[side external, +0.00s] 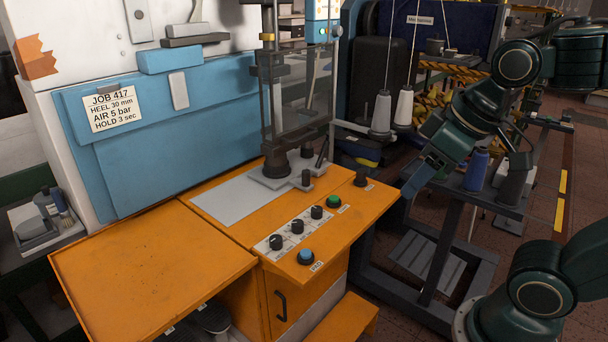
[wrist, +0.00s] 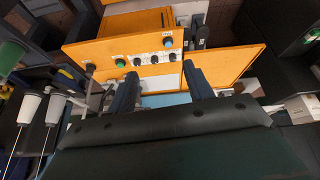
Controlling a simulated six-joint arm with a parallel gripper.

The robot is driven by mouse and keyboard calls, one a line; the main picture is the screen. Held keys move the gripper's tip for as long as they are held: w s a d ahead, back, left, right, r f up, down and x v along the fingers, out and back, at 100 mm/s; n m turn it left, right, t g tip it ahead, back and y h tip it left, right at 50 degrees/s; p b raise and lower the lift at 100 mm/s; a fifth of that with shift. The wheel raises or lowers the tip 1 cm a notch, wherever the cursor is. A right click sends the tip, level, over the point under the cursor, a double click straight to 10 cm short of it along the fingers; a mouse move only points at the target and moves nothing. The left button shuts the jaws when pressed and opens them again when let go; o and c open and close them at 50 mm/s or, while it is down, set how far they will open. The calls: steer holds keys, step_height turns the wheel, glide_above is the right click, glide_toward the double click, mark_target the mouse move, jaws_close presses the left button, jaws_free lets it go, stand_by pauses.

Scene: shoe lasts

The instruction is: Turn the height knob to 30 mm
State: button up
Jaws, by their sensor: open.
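Three black knobs sit in a row on a pale strip on the orange control panel (side external: 228,200): a front-left knob (side external: 276,242), a middle knob (side external: 297,226) and a back-right knob (side external: 316,212). Their labels and pointer settings are too small to read, so I cannot tell which is the height knob. The row also shows in the wrist view (wrist: 154,59), beyond my fingertips. My gripper (wrist: 160,69) is open and empty, with the fingers apart. In the side view my gripper (side external: 412,183) hangs to the right of the panel, clear of the knobs.
A blue button (side external: 306,256) and a green button (side external: 333,201) flank the knobs. A separate black knob (side external: 361,179) stands at the panel's back right. A card (side external: 110,108) reads HEEL 30 mm, AIR 5 bar, HOLD 3 sec.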

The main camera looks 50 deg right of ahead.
steer(key=w+r+n+g, duration=0.1)
steer(key=w+n+g, duration=0.15)
steer(key=w, duration=0.55)
steer(key=n+g, duration=0.3)
steer(key=n, duration=0.5)
glide_above(276, 238)
step_height(276, 238, down, 14)
steer(key=shift+r, duration=0.1)
step_height(276, 238, down, 14)
steer(key=shift+r, duration=0.1)
steer(key=c, duration=1)
